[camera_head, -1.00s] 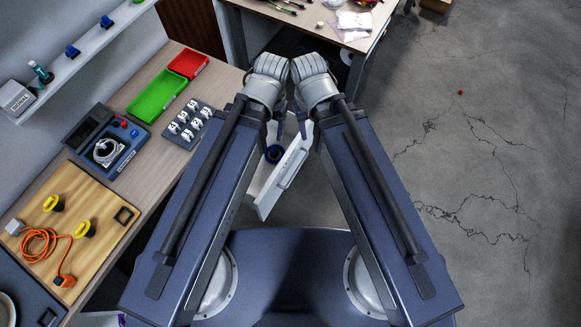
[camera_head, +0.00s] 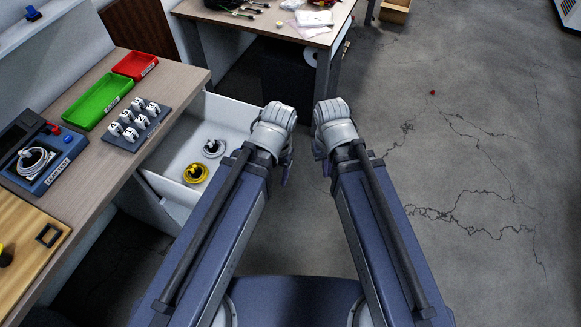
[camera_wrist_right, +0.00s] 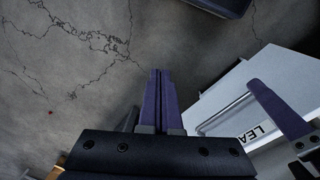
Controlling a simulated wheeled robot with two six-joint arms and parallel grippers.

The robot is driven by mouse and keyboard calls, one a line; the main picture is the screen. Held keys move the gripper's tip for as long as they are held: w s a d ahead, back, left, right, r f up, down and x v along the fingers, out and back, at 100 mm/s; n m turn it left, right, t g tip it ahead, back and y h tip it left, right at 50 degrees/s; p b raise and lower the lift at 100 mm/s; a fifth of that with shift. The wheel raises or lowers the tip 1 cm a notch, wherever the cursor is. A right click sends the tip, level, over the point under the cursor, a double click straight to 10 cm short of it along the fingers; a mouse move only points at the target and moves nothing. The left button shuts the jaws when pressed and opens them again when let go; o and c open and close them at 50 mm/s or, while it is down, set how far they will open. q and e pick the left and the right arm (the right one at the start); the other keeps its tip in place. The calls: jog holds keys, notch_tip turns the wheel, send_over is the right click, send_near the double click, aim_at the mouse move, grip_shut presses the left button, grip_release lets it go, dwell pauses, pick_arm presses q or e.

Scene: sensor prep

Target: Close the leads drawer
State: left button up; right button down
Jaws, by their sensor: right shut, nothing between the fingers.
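The leads drawer (camera_head: 228,112) stands open under the bench, left of my arms in the head view. It is white and holds a yellow coil (camera_head: 195,174) and a pale coil (camera_head: 212,148). My left arm hides its front there. In the right wrist view, the drawer front (camera_wrist_right: 285,72) shows a bar handle and a label partly reading "LEA". My right gripper (camera_wrist_right: 160,95) is shut and empty, apart from the front. My left gripper (camera_head: 288,172) is beside the drawer in the head view. Its purple finger (camera_wrist_right: 278,108) overlaps the drawer front in the wrist view; its opening is unclear.
The bench holds a green tray (camera_head: 97,101), a red tray (camera_head: 135,65), a rack of white pieces (camera_head: 137,122) and a blue lead tester (camera_head: 42,156). A second table (camera_head: 274,36) stands ahead.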

jog(key=w+d+f+m+b, duration=0.1)
jog(key=d+f+b, duration=0.1)
jog(key=f+b, duration=0.85)
jog(key=w+d+f+m+b, duration=0.1)
jog(key=d+f+b, duration=0.2)
jog(key=f+b, duration=0.7)
jog(key=w+a+f+m+t+y+b, duration=0.1)
jog(key=w+a+f+m+y+b, duration=0.15)
jog(key=f+y+b, duration=0.75)
jog(key=w+a+r+m+t+y+b, duration=0.1)
jog(key=w+a+r+t+y+b, duration=0.2)
jog(key=r, duration=0.5)
jog(key=w+a+r+m+t+y+b, duration=0.1)
jog(key=w+r+t+y, duration=0.1)
jog(key=w+r+y, duration=0.4)
jog(key=w+a+r+h, duration=0.1)
jog(key=w+a, duration=0.3)
jog(key=a, duration=0.9)
jog(key=shift+w+a+r, duration=0.15)
jog(key=shift+r, duration=0.1)
jog(key=shift+w, duration=0.1)
